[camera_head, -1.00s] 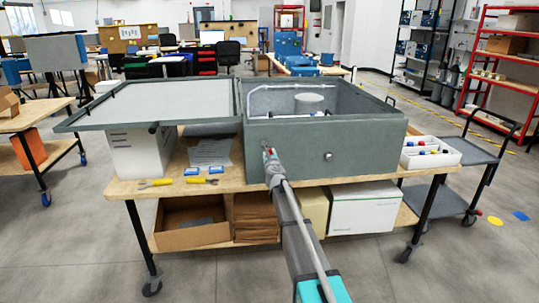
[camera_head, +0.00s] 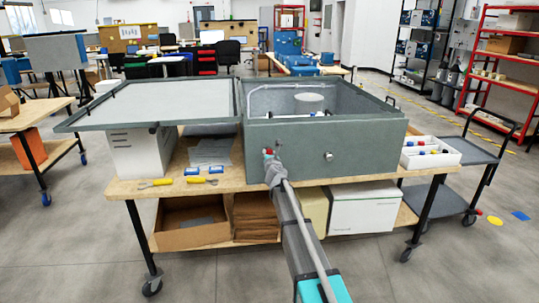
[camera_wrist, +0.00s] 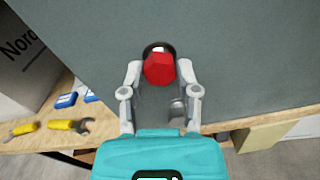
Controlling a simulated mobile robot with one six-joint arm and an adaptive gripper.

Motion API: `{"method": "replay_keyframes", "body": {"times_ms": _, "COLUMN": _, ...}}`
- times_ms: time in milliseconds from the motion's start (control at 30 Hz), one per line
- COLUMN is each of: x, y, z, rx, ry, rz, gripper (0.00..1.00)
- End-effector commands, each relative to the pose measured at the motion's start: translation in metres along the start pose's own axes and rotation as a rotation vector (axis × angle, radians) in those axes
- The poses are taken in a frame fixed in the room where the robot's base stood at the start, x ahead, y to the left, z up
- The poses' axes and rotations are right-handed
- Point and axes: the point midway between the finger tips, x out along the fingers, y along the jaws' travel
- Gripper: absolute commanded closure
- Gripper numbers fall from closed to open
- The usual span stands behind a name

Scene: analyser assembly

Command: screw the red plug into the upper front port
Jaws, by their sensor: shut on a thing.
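The red plug (camera_wrist: 159,69) is between my fingertips in the wrist view, in front of the grey analyser's front panel (camera_wrist: 235,60). The dark round upper front port (camera_wrist: 150,48) shows just beyond the plug, with a pale patch inside it. The plug partly covers the port, and I cannot tell whether the two touch. My gripper (camera_wrist: 160,72) is shut on the plug. In the head view the red plug (camera_head: 267,152) is a small spot at the tip of my gripper (camera_head: 269,157), by the left part of the panel.
A metal fitting (camera_wrist: 177,110) shows below the plug; a round metal knob (camera_head: 328,156) is farther right on the panel. The lid (camera_head: 150,100) is open leftward. Yellow-handled tools (camera_head: 200,180) and blue boxes lie on the bench. A white tray (camera_head: 432,158) stands at right.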

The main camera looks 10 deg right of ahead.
Motion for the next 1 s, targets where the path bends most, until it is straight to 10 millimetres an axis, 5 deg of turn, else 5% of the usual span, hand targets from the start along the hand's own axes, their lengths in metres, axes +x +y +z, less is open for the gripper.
{"method": "replay_keyframes", "body": {"times_ms": 33, "x": 0.0, "y": 0.0, "z": 0.0, "rx": 0.019, "ry": 0.0, "rz": 0.0, "gripper": 0.55}}
{"method": "replay_keyframes", "body": {"times_ms": 233, "x": 0.0, "y": 0.0, "z": 0.0, "rx": 0.011, "ry": 0.0, "rz": 0.0, "gripper": 0.18}}
{"method": "replay_keyframes", "body": {"times_ms": 1000, "x": -0.018, "y": 0.0, "z": 0.0, "rx": 0.006, "ry": 0.0, "rz": 0.0, "gripper": 0.18}}
